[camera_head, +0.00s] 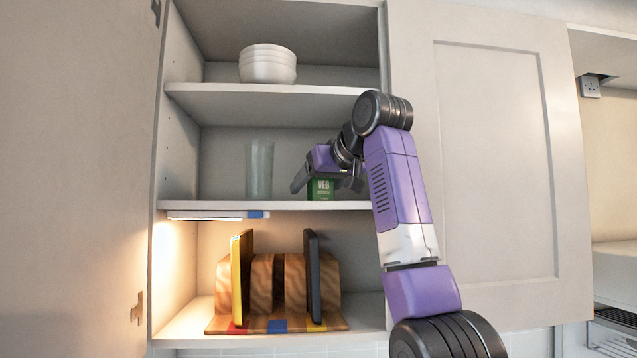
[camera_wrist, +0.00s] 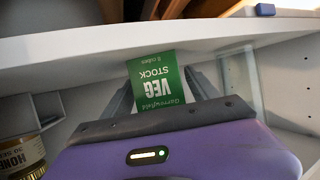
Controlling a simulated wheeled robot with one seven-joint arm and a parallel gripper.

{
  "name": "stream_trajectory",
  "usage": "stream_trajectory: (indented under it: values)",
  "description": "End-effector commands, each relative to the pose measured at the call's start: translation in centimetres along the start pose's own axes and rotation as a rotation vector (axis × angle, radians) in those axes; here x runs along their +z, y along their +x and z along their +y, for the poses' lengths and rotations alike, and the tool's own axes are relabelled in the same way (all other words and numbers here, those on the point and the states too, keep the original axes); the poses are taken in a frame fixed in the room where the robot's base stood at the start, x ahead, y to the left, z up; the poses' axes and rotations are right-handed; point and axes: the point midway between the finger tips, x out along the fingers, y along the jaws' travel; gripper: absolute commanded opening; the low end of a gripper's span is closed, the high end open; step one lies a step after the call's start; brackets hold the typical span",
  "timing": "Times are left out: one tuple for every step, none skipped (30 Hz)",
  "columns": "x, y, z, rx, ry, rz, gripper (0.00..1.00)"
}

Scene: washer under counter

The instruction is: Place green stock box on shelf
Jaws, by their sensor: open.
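The green stock box (camera_head: 321,190), labelled VEG STOCK, stands on the middle shelf (camera_head: 230,206) of the open cabinet, near its front edge. It also shows in the wrist view (camera_wrist: 160,85), upside down there, between the two fingers. My gripper (camera_head: 325,182) is open around the box, with a finger on each side; whether either finger touches it I cannot tell. The gripper also shows in the wrist view (camera_wrist: 158,95). My gripper and wrist hide the upper part of the box in the head view.
A clear glass (camera_head: 259,170) stands left of the box. White bowls (camera_head: 267,65) are stacked on the shelf above. A wooden rack (camera_head: 295,285) with upright boards is below. A honey jar (camera_wrist: 24,160) shows at the wrist view's left edge. Cabinet doors (camera_head: 490,150) flank the opening.

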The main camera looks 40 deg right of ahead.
Motion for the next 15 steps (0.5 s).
stream_trajectory:
  values:
    - [-0.1,0.0,0.0,0.000,0.000,0.000,0.69]
    - [-0.2,-0.1,0.0,0.000,0.000,0.000,0.69]
    - [-0.4,-0.2,0.0,0.000,0.000,0.000,0.69]
    - [-0.3,-0.3,0.0,0.000,0.000,0.001,0.69]
    - [-0.2,-0.5,0.0,0.000,0.000,0.002,0.69]
    - [-0.2,-1.0,0.0,0.000,0.000,0.003,0.69]
    - [-0.2,-1.5,0.0,0.001,0.000,0.005,0.69]
    - [-0.1,-2.0,0.0,0.001,0.000,0.005,0.69]
    - [-0.1,-2.7,0.0,0.001,0.000,0.006,0.69]
    - [-0.1,-3.3,0.0,0.001,0.000,0.005,0.69]
    - [-0.1,-3.9,0.0,0.001,-0.001,0.006,0.69]
    - [0.0,-4.8,0.0,0.001,-0.001,0.006,0.69]
    - [0.0,-5.4,0.0,0.001,-0.001,0.006,0.69]
    - [-0.1,-6.1,0.0,0.001,0.000,0.006,0.69]
    - [0.0,-6.9,0.0,0.001,0.000,0.005,0.69]
